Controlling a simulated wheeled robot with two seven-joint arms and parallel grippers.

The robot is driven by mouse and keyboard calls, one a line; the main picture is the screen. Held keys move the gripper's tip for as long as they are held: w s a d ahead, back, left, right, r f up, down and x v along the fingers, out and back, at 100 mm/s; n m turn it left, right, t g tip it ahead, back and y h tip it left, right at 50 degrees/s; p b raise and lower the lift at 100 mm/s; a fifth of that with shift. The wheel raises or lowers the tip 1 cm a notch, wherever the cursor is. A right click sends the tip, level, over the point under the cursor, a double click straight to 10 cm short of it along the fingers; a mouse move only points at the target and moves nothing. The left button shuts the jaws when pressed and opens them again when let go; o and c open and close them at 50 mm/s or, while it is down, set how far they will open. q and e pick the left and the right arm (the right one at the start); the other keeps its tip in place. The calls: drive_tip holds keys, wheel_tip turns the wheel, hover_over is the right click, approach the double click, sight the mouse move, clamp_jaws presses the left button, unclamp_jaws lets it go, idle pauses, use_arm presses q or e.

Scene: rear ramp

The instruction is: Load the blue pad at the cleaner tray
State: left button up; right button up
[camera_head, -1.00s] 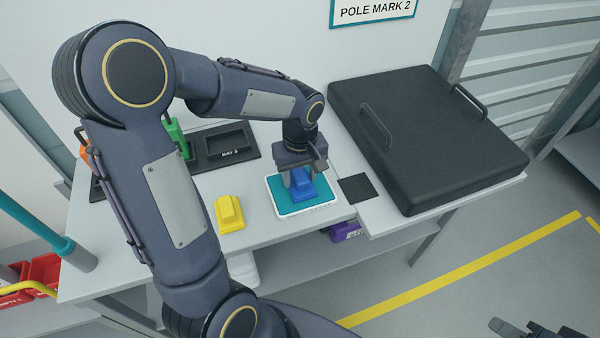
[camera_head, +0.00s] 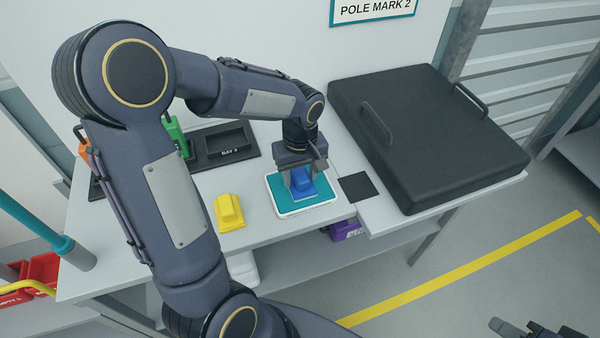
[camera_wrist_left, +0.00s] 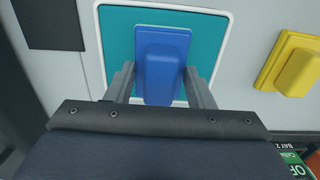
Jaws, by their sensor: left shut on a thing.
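The blue pad (camera_head: 303,186) is a block with a wider base. It is on or just above the teal mat of a white-rimmed tray (camera_head: 318,207); I cannot tell whether it touches. My left gripper (camera_head: 302,180) comes down from above and is shut on the blue pad. In the left wrist view the blue pad (camera_wrist_left: 161,62) lies between the two fingers, over the teal tray (camera_wrist_left: 117,40). The pad's far side is hidden in the head view. My right gripper (camera_head: 520,328) shows only in part at the bottom right corner.
A yellow pad (camera_head: 229,212) sits left of the tray. A dark bay rack (camera_head: 232,147) with a green pad (camera_head: 177,136) stands behind. A black square (camera_head: 357,188) and a large black lidded box (camera_head: 425,135) with handles are to the right. A purple item (camera_head: 345,230) is below.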

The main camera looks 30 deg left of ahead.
sight(300, 174)
idle(0.5)
use_arm(q)
wheel_tip(300, 174, up, 7)
drive_tip(key=p, duration=0.5)
drive_tip(key=shift+p, duration=0.3)
drive_tip(key=shift+f, duration=0.1)
idle(0.5)
